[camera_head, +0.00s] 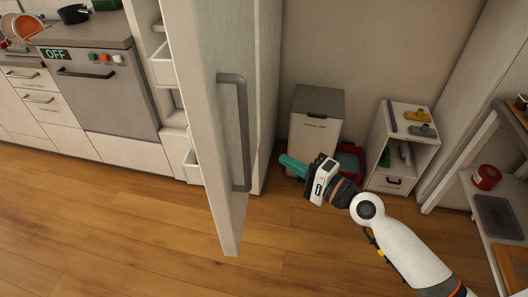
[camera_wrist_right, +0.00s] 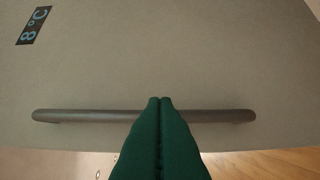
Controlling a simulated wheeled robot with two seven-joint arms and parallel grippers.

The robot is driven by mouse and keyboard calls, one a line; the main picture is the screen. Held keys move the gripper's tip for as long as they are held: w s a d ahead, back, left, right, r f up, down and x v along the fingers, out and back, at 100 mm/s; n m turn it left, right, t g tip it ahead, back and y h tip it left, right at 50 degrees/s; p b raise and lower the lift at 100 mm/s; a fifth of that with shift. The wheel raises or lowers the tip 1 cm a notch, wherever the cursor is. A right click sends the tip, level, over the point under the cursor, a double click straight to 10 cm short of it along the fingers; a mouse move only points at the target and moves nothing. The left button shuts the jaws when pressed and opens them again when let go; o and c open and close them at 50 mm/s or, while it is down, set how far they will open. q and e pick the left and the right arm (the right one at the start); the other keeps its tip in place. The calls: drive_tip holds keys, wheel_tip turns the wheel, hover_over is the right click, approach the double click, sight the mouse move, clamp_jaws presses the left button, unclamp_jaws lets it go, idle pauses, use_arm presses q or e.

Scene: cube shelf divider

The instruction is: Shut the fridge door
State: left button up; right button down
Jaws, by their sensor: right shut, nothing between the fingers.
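The fridge door (camera_head: 212,100) stands open, swung out toward me, with its outer face turned to the right. A grey bar handle (camera_head: 240,140) runs upright along that face. My right gripper (camera_head: 284,160) is to the right of the door, its teal fingers pointing left toward it. In the right wrist view, the shut, empty fingers (camera_wrist_right: 160,101) overlap the middle of the handle (camera_wrist_right: 85,116), with the door face (camera_wrist_right: 180,60) behind. I cannot tell whether they touch the handle. A temperature label (camera_wrist_right: 34,25) shows on the door. My left gripper is not in view.
White bins (camera_head: 192,166) show left of the door. A counter with an oven (camera_head: 105,100) stands further left. A lidded bin (camera_head: 316,120) and small white cabinet (camera_head: 400,165) stand behind my right arm. A shelf rack (camera_head: 488,180) is at right. The wooden floor in front is clear.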

drive_tip(key=w+a+p, duration=0.2)
drive_tip(key=a, duration=0.4)
drive_tip(key=shift+p, duration=0.3)
